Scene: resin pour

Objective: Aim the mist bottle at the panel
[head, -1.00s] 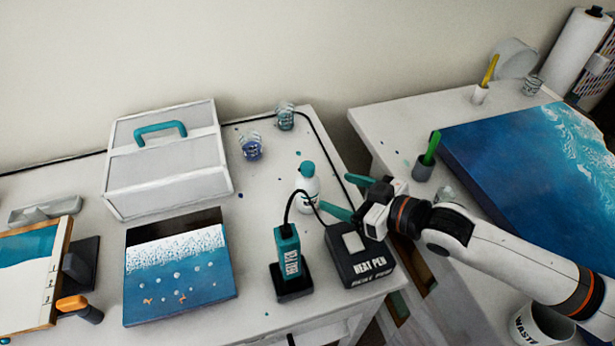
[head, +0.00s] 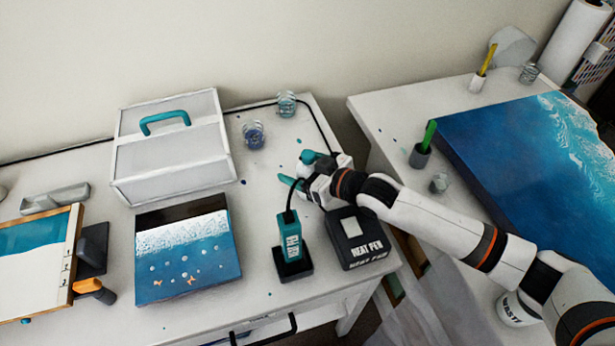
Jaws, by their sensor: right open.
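The mist bottle is mostly hidden behind my right gripper; its teal top (head: 308,157) seems to show just above the fingers. My right gripper (head: 298,172) is open at the bottle, with one teal finger on the near left side. I cannot tell whether the fingers touch it. A small blue panel (head: 187,262) with white foam and pale dots lies on the left table. A large blue panel (head: 500,165) with white waves lies on the right table. My left gripper is out of view.
The teal heat pen (head: 291,241) stands in its holder beside the black heat pen box (head: 360,240), close in front of my right gripper. A white case (head: 170,150) and two glass cups (head: 254,135) stand behind. A framed piece (head: 38,262) lies at left.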

